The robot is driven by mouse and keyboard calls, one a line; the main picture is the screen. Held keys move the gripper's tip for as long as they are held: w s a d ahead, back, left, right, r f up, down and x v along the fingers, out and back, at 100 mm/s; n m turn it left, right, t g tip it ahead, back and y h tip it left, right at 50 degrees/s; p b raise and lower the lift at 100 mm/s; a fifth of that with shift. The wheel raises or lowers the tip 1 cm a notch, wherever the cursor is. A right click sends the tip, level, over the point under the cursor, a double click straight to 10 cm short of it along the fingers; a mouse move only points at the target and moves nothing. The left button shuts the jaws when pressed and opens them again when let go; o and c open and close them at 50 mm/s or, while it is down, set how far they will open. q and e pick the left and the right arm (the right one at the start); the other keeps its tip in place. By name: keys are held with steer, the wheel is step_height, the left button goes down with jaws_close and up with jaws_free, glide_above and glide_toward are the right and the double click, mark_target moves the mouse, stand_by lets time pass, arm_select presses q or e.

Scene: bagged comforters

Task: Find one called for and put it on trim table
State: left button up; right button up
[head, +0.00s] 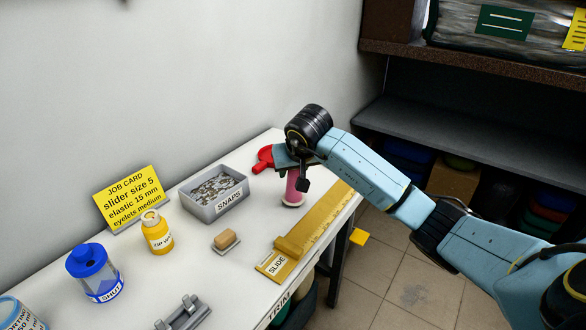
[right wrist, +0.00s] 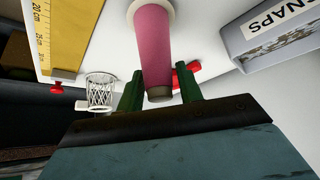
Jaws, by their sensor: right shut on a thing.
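The white trim table (head: 236,268) carries a "TRIM" label on its front edge. A yellow job card (head: 128,198) on it reads slider size 5, elastic 15 mm, eyelets medium. A pink thread cone (head: 294,186) is upright near the table's far end, partly hidden by my right gripper (head: 297,165). In the right wrist view, the green fingers of the right gripper (right wrist: 160,92) are shut on the narrow top of the pink cone (right wrist: 154,45). Whether its base touches the table is not clear. My left gripper is out of view.
On the table are a grey snaps box (head: 214,192), yellow bottle (head: 156,233), blue-lidded jar (head: 95,271), tan block (head: 226,240), yellow slide ruler (head: 312,232) and a red object (head: 264,158). A dark shelf (head: 470,135) stands at right, with a bagged comforter (head: 490,22) above.

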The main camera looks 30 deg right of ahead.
steer(key=shift+f+b, duration=0.3)
steer(key=shift+f, duration=0.2)
steer(key=o, duration=1.8)
steer(key=shift+c, duration=0.2)
steer(key=shift+w+r+p+v, duration=0.1)
steer(key=shift+w+p+v, duration=0.05)
steer(key=shift+p+v, duration=0.85)
steer(key=shift+w+r+p+v, duration=0.1)
steer(key=shift+w+p+v, duration=0.05)
steer(key=shift+p+v, duration=0.9)
steer(key=shift+w+r+p+v, duration=0.15)
steer(key=shift+p+v, duration=0.55)
steer(key=shift+v, duration=0.6)
steer(key=shift+d, duration=0.15)
